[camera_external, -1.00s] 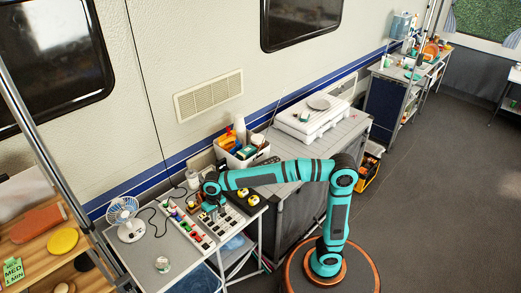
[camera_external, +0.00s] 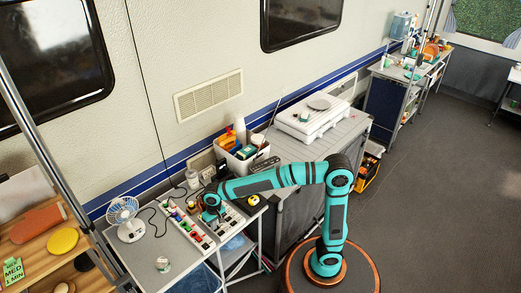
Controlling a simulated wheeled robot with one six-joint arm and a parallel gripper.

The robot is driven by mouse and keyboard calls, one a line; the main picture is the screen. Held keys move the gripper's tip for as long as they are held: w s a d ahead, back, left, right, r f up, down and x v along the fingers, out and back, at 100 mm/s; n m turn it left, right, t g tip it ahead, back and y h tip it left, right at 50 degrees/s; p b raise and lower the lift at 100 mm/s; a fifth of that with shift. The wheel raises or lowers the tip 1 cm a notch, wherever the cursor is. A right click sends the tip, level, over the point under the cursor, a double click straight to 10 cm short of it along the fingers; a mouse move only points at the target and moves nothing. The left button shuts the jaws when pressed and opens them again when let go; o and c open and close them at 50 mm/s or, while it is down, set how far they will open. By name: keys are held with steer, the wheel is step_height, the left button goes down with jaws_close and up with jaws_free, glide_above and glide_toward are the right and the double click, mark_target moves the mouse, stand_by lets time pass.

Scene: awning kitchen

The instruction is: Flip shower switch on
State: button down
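My gripper (camera_external: 211,215) points down over the white switch panel (camera_external: 232,221) on the grey side table. Its fingers are small and partly hidden by the wrist, so I cannot tell whether they are open or touching a switch. Which switch is the shower switch cannot be made out at this size. A second white strip (camera_external: 192,230) with red, green and other coloured pieces lies just left of my gripper.
A small fan (camera_external: 126,218) stands on the table's left side, with a clear round item (camera_external: 162,264) near the front. A yellow-and-black button box (camera_external: 253,201) sits right of the panel. A white bin (camera_external: 241,158) stands behind my arm. The floor at right is clear.

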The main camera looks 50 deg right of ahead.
steer(key=shift+d+f, duration=0.2)
steer(key=shift+d+r, duration=0.1)
steer(key=shift+d, duration=0.55)
steer(key=shift+r, duration=0.15)
step_height(320, 180, up, 14)
steer(key=d, duration=0.1)
steer(key=shift+d, duration=0.35)
stand_by(0.5)
